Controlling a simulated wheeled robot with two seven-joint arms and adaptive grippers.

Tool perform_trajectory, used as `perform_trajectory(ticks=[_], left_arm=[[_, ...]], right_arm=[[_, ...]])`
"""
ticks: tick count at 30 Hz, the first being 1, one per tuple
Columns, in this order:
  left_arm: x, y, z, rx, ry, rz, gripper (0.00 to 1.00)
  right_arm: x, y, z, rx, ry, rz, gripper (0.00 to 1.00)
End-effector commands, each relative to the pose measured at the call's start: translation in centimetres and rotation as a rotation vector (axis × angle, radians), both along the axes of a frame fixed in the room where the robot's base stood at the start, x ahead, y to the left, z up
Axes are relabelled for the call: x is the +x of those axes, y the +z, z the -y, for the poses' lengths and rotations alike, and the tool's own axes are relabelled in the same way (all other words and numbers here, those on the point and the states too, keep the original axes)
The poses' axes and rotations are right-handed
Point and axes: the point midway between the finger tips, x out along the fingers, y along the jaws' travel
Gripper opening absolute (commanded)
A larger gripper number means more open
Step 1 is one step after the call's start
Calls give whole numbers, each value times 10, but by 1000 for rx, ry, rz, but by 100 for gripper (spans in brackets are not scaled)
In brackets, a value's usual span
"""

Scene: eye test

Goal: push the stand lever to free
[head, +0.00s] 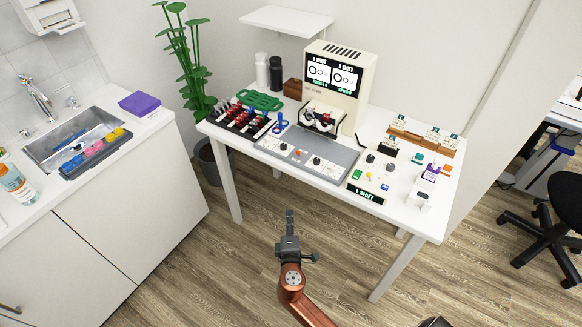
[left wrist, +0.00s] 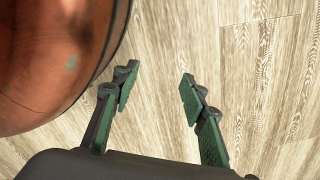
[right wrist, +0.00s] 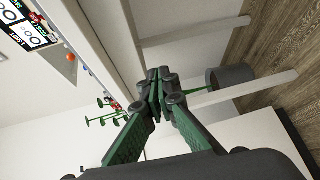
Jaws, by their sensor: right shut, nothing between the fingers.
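The eye-test machine (head: 331,83), a cream housing with a twin-dial screen, stands at the back of the white table. A black and silver viewer (head: 318,119) sits before it, over a grey base panel (head: 337,157). The panel carries dark knobs and a small orange-red piece (head: 297,152); I cannot tell which part is the stand lever, or its setting. My right gripper (head: 290,214) is shut and empty, in front of the table and apart from it. It also shows in the right wrist view (right wrist: 157,84). My left gripper (left wrist: 158,90) is open and empty above the floor.
A sink counter (head: 150,129) is at left, a plant (head: 187,60) behind, an office chair (head: 548,228) at right. Floor in front is clear.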

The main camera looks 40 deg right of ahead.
Motion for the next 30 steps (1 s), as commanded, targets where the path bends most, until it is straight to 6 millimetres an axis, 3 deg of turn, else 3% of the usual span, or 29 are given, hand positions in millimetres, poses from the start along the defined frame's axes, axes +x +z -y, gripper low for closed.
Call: perform_trajectory(ticks=[3,6,8,21,30], left_arm=[[3,-6,0,0,6,-10,40],[7,-4,-1,-1,8,-13,40],[8,-4,-2,-1,9,-14,40],[10,-2,-2,-1,9,-13,40],[21,7,-1,-1,15,-10,40]], right_arm=[[-3,72,3,-119,-59,128,0],[-11,110,4,-176,-97,191,0],[-14,123,4,-194,-109,211,0],[-13,130,6,-203,-114,221,0],[23,137,37,-203,-114,221,0]])
